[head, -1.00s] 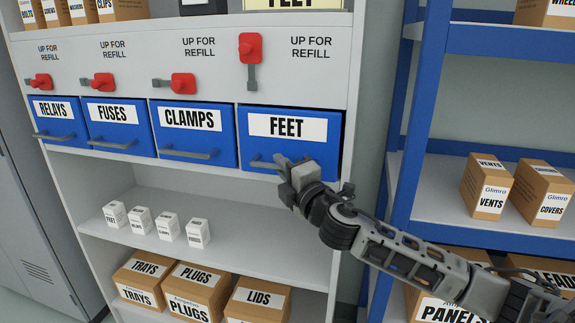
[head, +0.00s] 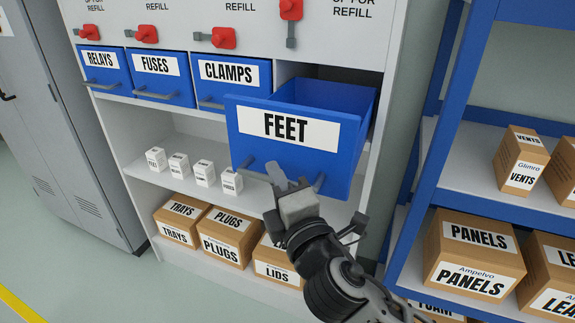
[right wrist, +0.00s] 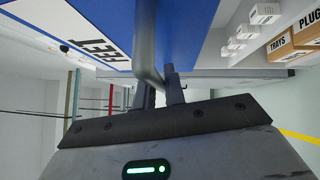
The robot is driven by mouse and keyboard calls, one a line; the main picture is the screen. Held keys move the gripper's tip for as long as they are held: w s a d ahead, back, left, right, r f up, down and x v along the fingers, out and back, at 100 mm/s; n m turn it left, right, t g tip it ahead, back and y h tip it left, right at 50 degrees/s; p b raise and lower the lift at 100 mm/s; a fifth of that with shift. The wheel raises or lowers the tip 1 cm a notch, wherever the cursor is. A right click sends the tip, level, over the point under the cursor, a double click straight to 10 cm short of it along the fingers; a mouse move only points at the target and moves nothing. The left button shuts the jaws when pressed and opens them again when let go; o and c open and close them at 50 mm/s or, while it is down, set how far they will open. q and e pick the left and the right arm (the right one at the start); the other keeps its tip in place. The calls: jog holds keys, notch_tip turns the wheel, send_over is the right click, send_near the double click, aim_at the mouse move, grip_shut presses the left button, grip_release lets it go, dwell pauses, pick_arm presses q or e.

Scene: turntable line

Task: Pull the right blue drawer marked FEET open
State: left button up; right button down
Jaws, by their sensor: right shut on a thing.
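The blue FEET drawer (head: 345,105) is pulled well out of the cabinet, with its open top showing and its inside looking empty where I can see it. Its white label faces me. My right gripper (head: 275,175) is at the drawer's grey handle, below the label, and is shut on it. In the right wrist view the handle bar (right wrist: 146,50) runs down between the fingers (right wrist: 158,90), and the blue drawer front (right wrist: 195,30) shows beside it. My left gripper is not in view.
The RELAYS (head: 103,70), FUSES (head: 160,77) and CLAMPS (head: 230,82) drawers are shut on the left. Small white boxes (head: 205,173) and cartons (head: 225,240) stand on shelves below. A blue rack (head: 440,100) with cartons stands close on the right.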

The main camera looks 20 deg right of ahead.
jog(key=shift+s+a, duration=0.1)
jog(key=shift+a, duration=0.05)
jog(key=c, duration=1.5)
grip_release()
jog(key=shift+s, duration=0.1)
